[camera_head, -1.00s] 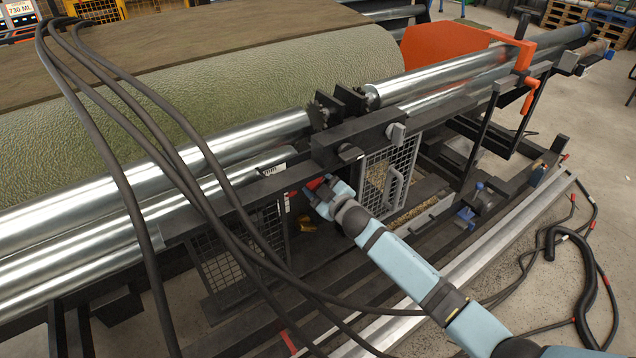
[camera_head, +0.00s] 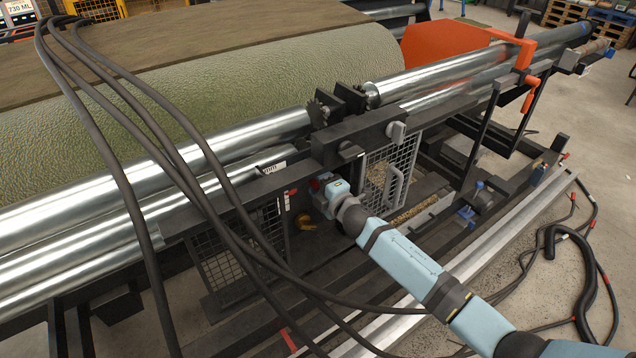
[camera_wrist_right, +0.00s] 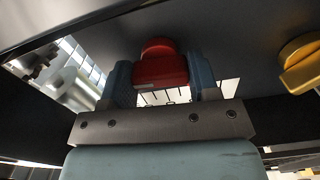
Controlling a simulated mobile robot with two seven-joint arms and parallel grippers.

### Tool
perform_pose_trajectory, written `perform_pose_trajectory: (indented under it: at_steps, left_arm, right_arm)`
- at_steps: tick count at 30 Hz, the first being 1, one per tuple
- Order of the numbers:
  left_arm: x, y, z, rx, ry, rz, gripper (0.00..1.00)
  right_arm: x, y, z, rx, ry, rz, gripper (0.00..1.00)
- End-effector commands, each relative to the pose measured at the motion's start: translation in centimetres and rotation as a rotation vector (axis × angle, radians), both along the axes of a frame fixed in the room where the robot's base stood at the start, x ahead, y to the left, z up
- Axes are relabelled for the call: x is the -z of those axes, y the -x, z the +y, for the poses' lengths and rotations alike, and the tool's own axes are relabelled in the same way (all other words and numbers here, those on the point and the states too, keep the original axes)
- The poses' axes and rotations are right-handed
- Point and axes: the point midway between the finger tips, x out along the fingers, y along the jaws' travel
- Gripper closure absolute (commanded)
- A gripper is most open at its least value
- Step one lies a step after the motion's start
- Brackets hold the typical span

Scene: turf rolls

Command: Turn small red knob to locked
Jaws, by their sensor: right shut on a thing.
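The small red knob (camera_wrist_right: 160,65) sits between the two blue fingers of my right gripper (camera_wrist_right: 160,82) in the right wrist view. The gripper is shut on it. In the head view my right gripper (camera_head: 322,192) reaches the dark panel below the black crossbar. Only a bit of the red knob (camera_head: 314,185) shows there, beside the fingers. The knob's markings cannot be read. My left gripper is not in view.
A yellow knob (camera_wrist_right: 301,64) is on the same panel, right of the red one in the wrist view; it also shows below my gripper in the head view (camera_head: 306,222). Black hoses (camera_head: 195,195) hang in front, to the left. A mesh guard (camera_head: 385,175) stands to the right.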

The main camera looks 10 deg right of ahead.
Motion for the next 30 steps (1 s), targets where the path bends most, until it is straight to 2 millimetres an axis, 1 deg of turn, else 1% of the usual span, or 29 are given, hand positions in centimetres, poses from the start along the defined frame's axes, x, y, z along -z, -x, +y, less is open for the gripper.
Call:
perform_pose_trajectory:
  at_steps: [9,23,24,26,27,30]
  left_arm:
    - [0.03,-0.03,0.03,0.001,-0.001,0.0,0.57]
    - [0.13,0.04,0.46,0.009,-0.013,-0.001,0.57]
    - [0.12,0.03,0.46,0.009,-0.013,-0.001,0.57]
    - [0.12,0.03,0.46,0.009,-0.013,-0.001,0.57]
    - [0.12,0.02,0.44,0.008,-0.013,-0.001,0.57]
    - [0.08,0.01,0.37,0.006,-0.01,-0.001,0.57]
  right_arm:
    - [0.16,0.05,0.0,0.0,0.081,-0.031,0.68]
    - [0.16,0.06,-0.01,0.0,0.091,-0.035,0.68]
    - [0.16,0.05,0.0,0.0,0.091,-0.035,0.36]
    - [0.15,0.05,0.0,0.0,0.091,-0.035,0.22]
    - [0.13,0.04,-0.01,0.0,0.091,-0.035,0.19]
    - [0.08,0.03,-0.01,0.0,0.089,-0.035,0.19]
